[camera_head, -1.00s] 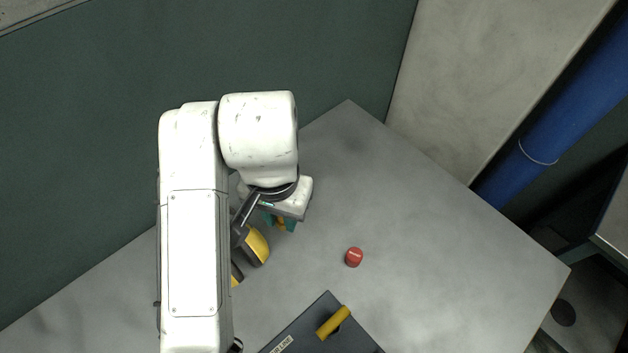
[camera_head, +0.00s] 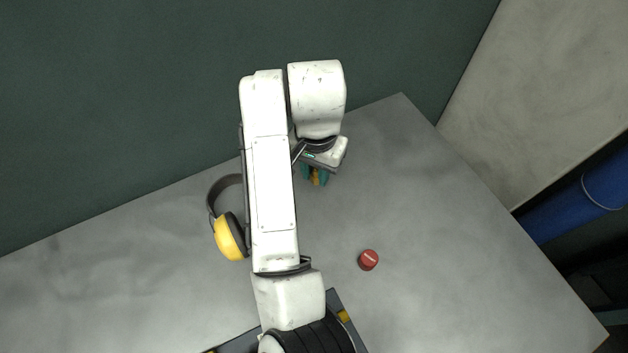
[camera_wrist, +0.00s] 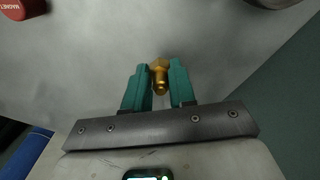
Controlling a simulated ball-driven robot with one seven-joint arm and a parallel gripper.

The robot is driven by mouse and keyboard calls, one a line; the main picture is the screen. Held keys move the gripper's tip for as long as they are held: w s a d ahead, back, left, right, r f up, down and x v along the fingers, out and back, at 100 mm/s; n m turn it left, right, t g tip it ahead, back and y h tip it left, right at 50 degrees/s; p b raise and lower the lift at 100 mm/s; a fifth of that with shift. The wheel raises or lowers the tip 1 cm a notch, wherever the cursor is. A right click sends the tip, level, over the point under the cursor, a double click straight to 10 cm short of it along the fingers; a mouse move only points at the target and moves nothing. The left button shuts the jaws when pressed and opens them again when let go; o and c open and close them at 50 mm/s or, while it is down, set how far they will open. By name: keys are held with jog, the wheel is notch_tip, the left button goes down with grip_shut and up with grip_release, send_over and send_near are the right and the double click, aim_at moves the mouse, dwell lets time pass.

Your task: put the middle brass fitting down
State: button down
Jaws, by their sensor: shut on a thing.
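The brass fitting (camera_wrist: 159,78) is held between the teal fingers of my gripper (camera_wrist: 159,88) in the wrist view. In the head view the fitting (camera_head: 316,178) is a small gold spot between the fingertips of my gripper (camera_head: 316,179), partly hidden by the hand. My gripper is over the back part of the grey table (camera_head: 440,220). I cannot tell whether the fitting touches the table top.
A red cap-like object (camera_head: 369,260) stands on the table, nearer than my gripper; it also shows in the wrist view (camera_wrist: 20,8). Yellow earmuffs (camera_head: 230,238) lie left of my arm. A dark case (camera_head: 335,299) is at the front, mostly hidden. The table's right side is clear.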

aim_at(314, 178)
jog(key=shift+w+a+f+p, duration=0.1)
jog(key=shift+w+f+p, duration=0.25)
jog(key=shift+w+f, duration=0.05)
jog(key=shift+w+a+f, duration=0.1)
jog(key=shift+w+f, duration=0.3)
jog(key=shift+f, duration=0.05)
jog(key=shift+f+p, duration=0.35)
jog(key=shift+f, duration=1.2)
jog(key=shift+f, duration=0.2)
jog(key=c, duration=0.9)
grip_release()
jog(key=shift+c, duration=0.2)
jog(key=shift+r, duration=0.1)
notch_tip(314, 178, up, 12)
jog(key=shift+r+p, duration=0.15)
jog(key=shift+p, duration=0.6)
